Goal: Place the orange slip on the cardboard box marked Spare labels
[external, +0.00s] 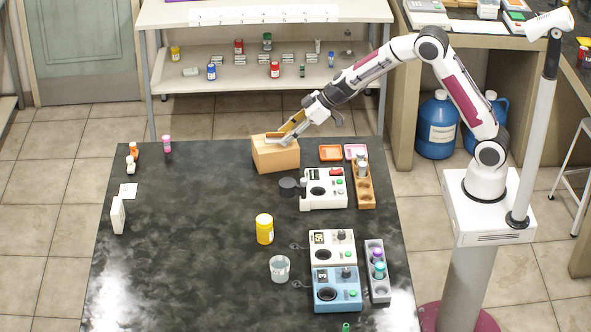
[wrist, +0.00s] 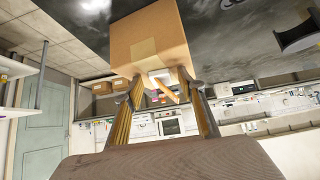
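The cardboard box (external: 276,155) stands near the far edge of the black bench; it also shows in the wrist view (wrist: 145,30). No marking on it is readable. My gripper (external: 284,136) is at the top of the box with its fingers spread. In the wrist view the fingertips (wrist: 161,77) are apart at the box's near edge. Between them are a pale patch and a thin orange-tan strip (wrist: 172,92); I cannot tell whether the strip is the orange slip. An orange square piece (external: 330,153) lies right of the box.
A wooden rack (external: 366,196), white instruments (external: 324,188), a blue instrument (external: 337,289), a yellow jar (external: 264,229) and a beaker (external: 279,268) stand on the right half. The bench's middle left is clear.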

